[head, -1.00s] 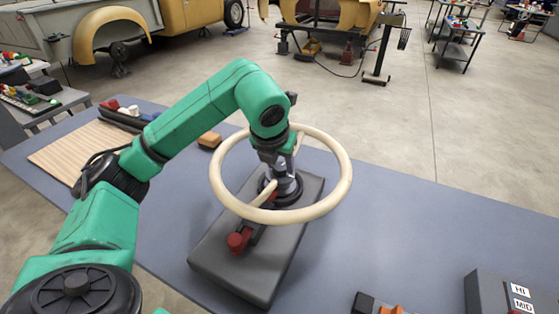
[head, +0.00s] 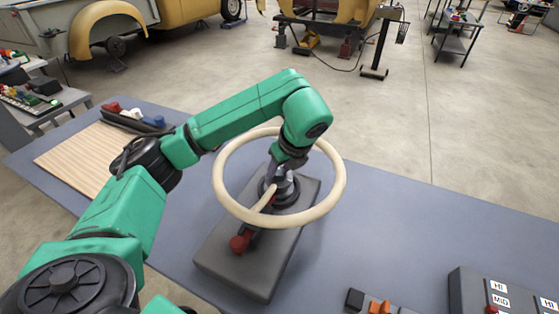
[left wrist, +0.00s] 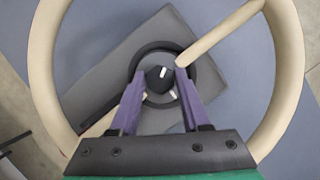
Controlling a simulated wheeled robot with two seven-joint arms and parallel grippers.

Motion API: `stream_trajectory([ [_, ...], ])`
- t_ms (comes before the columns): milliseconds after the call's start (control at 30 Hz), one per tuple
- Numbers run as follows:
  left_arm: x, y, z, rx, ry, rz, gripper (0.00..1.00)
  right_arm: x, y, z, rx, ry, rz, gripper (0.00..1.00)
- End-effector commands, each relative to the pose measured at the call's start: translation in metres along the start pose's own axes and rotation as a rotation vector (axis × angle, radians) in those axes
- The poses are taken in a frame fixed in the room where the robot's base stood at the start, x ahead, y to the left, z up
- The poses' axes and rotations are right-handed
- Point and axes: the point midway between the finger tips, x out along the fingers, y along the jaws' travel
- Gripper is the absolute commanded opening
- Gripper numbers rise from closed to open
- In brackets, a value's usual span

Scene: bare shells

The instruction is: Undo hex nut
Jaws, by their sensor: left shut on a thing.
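A cream steering wheel (head: 262,217) stands on a dark round hub over a grey block (head: 235,268). My left gripper (head: 277,178) reaches down inside the ring to the hub. In the left wrist view its two purple fingers (left wrist: 160,80) close on the dark hex nut (left wrist: 158,77) at the hub's centre. The nut has a white mark on top, and a second white mark shows just below it. The wheel's rim (left wrist: 43,65) and spokes surround the fingers. In the head view the gripper and wrist hide the nut. My right gripper is out of view.
A red knob (head: 239,244) is at the block's near side. A wooden board (head: 75,150) and a dark tray with coloured pieces (head: 133,120) lie at the left. A grey box with labels (head: 505,292) is at the near right. The bench (head: 420,215) is clear right of the wheel.

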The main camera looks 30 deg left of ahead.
Motion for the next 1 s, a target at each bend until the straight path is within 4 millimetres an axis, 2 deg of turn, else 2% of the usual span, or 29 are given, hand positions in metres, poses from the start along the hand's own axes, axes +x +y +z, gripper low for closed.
stream_trajectory([
  [33,-0.005,-0.001,0.002,-0.031,0.001,0.011,0.00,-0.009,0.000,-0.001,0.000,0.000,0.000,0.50],
  [300,-0.003,-0.001,0.002,-0.166,0.003,0.066,0.00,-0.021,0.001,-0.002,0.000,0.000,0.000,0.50],
  [933,0.000,-0.001,0.001,-0.220,0.004,0.088,0.00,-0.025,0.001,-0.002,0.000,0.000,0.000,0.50],
  [967,0.000,-0.001,0.001,-0.220,0.004,0.088,0.50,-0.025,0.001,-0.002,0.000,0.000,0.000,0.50],
  [1000,0.000,-0.001,0.001,-0.220,0.004,0.088,0.66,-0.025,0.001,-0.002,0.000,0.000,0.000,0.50],
])
